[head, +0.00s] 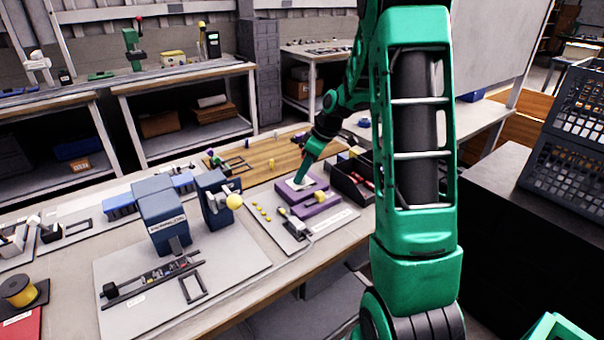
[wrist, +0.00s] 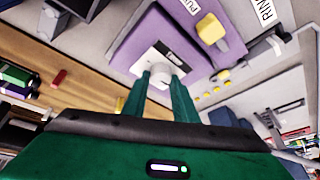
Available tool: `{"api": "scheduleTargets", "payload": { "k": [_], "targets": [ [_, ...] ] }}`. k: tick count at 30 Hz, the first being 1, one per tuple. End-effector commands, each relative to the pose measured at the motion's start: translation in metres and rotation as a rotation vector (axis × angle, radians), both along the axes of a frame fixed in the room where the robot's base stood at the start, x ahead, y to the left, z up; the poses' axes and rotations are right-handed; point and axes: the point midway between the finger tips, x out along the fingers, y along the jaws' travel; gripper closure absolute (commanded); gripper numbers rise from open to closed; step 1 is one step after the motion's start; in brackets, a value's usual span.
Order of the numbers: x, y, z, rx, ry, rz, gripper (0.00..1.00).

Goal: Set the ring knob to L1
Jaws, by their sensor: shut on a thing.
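A purple device (wrist: 202,72) with a white plate carries a round white knob (wrist: 158,82) and a yellow knob (wrist: 212,32). My gripper (wrist: 162,78) has its two green fingers on either side of the white knob and is shut on it. In the head view, my gripper (head: 299,183) reaches down onto the white plate of the purple device (head: 316,209). There the fingers hide the white knob. The yellow knob (head: 320,197) stands clear at the front. The plate's small print is too small to read, so I cannot tell the knob's setting.
Several small yellow pieces (head: 262,212) lie left of the device on a grey mat (head: 345,217). A dark tray (head: 352,182) stands close on the right. A wooden board (head: 262,155) lies behind.

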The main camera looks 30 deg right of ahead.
Motion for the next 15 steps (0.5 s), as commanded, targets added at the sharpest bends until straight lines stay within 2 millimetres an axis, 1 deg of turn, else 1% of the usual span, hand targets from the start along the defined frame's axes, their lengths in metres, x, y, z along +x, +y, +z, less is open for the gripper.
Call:
{"api": "scheduleTargets", "payload": {
  "k": [1,3,11,15],
  "targets": [
    [0.0008,-0.0025,0.0009,-0.004,-0.003,-0.004,0.7],
    [0.0006,-0.0023,0.0008,-0.004,-0.003,-0.004,0.56],
    [0.0003,-0.0012,0.0005,-0.002,-0.001,-0.002,0.56],
    [-0.001,-0.003,0.007,-0.002,-0.004,-0.003,0.56]
  ]
}}
